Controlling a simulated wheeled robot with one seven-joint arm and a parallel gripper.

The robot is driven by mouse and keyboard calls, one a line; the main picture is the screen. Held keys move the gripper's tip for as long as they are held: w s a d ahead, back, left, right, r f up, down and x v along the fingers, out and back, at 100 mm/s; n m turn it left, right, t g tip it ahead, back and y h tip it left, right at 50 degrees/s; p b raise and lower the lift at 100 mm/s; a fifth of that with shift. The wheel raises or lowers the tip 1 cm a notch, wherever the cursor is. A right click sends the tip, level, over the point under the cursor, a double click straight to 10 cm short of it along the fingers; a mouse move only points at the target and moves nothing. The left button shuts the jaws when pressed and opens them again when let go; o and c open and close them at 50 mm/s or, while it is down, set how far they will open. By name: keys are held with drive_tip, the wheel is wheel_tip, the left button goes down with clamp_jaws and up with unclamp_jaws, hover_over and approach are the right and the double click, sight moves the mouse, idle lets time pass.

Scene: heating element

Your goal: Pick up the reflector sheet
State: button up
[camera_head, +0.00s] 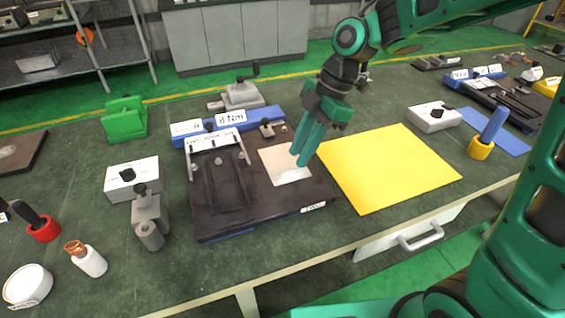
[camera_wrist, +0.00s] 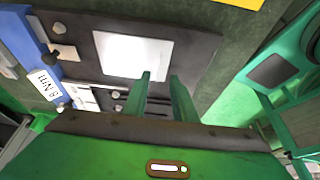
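A pale, shiny square sheet (camera_head: 285,166), which looks like the reflector sheet, lies flat on the right part of a dark fixture plate (camera_head: 262,208). It also shows bright in the wrist view (camera_wrist: 130,54). My gripper (camera_head: 300,162) points down over the sheet's right part in the head view and covers some of it. In the wrist view the two green fingers (camera_wrist: 160,76) stand apart with nothing seen between them. Their tips lie near the sheet's lower right edge there. I cannot tell whether they touch the sheet or plate.
A yellow mat (camera_head: 390,168) lies bare right of the fixture. A blue labelled block (camera_head: 228,126) runs along the fixture's back edge. A grey clamp block (camera_head: 149,215) and a white box (camera_head: 132,178) stand left. A white box (camera_head: 434,116) stands beyond the mat.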

sight(292, 164)
drive_tip(key=x, duration=0.5)
drive_tip(key=shift+a+r, duration=0.1)
drive_tip(key=shift+a, duration=0.05)
drive_tip(key=shift+c, duration=0.3)
clamp_jaws()
drive_tip(key=shift+r, duration=0.1)
